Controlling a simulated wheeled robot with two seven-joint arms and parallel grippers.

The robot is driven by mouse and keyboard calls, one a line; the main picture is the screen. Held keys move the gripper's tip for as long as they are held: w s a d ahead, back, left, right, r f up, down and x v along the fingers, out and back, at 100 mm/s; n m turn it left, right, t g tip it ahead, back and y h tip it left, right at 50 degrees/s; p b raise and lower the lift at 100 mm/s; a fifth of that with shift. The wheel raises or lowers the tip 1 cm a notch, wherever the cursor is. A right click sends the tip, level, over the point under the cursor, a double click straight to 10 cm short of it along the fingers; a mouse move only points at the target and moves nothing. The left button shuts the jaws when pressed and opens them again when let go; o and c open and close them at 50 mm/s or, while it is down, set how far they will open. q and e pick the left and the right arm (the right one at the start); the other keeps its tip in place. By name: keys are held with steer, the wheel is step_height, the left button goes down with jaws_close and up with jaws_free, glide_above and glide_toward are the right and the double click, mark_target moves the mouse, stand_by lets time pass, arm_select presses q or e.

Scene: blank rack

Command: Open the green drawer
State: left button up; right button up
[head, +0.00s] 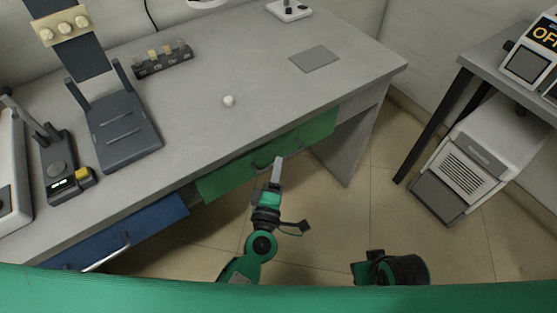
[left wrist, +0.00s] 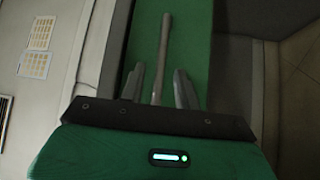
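The green drawer (head: 230,176) is under the front edge of the grey desk, and its front looks close to that edge. Its dark bar handle (head: 262,165) is partly hidden by my left gripper (head: 277,172). In the left wrist view the handle (left wrist: 165,50) runs between the two fingers of my left gripper (left wrist: 159,88), with a gap on each side. The left gripper is open around the handle, and I see no contact. Part of my right arm shows at the bottom right of the head view, but its fingers do not show.
A blue drawer (head: 150,223) with a bright handle is at the lower left. The desk top (head: 200,125) holds a small white ball (head: 228,100), a grey plate (head: 314,58) and a dark stand (head: 120,130). A white cabinet (head: 475,160) stands right; floor between is clear.

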arm_select(q)
steer(key=shift+x, duration=1.35)
arm_select(e)
steer(key=shift+f, duration=0.15)
arm_select(q)
steer(key=shift+c, duration=0.3)
jaws_close()
